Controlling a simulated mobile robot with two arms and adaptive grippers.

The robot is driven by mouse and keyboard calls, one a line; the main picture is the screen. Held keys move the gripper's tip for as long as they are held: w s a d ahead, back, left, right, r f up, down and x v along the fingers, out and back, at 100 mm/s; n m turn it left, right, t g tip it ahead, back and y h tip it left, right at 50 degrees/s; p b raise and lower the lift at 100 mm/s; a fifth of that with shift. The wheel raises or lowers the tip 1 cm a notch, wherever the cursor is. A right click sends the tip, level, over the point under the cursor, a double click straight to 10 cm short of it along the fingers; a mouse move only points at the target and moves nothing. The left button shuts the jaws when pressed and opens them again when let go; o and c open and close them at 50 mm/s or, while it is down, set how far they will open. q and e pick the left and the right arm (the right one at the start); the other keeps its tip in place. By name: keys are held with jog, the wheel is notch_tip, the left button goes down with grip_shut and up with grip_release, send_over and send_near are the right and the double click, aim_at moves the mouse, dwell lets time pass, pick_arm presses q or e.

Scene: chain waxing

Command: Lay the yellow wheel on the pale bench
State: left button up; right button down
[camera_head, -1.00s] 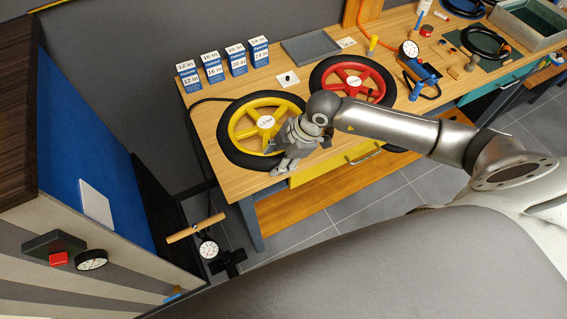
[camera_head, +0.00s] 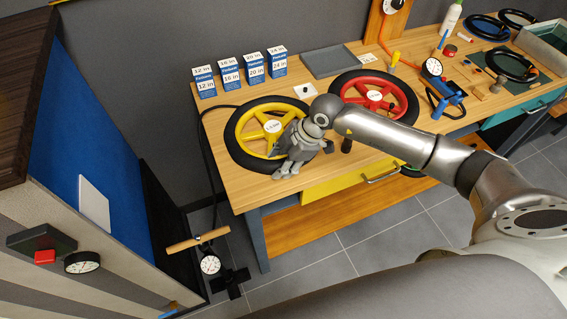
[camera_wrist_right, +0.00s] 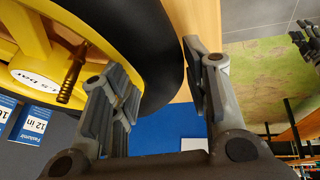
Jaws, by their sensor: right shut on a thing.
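The yellow wheel (camera_head: 248,142) has a black tyre and a white hub label. In the head view it appears flat over the left end of the pale wooden bench (camera_head: 240,192), by the front edge. I cannot tell whether its whole underside touches the top. My right gripper (camera_head: 287,168) is shut on the tyre at the wheel's front right side. In the right wrist view, the yellow wheel (camera_wrist_right: 30,28) fills the upper left, and its black tyre passes between the fingers of my right gripper (camera_wrist_right: 160,95). My left gripper is not seen.
A red wheel (camera_head: 401,103) lies close on the right. Several blue-and-white boxes (camera_head: 230,75) and a grey tray (camera_head: 335,60) stand behind. A blue pump (camera_head: 447,98) and other tools are further right. A handle with a gauge (camera_head: 210,264) stands on the floor left of the bench.

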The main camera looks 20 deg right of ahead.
jog(key=shift+d+f, duration=0.2)
jog(key=shift+f, duration=0.3)
jog(key=c, duration=1.1)
grip_release()
jog(key=o, duration=0.4)
jog(key=shift+w, duration=0.2)
jog(key=shift+a, duration=0.1)
jog(key=shift+s+r, duration=0.1)
jog(key=shift+s, duration=0.1)
notch_tip(320, 180, up, 6)
jog(key=p, duration=0.5)
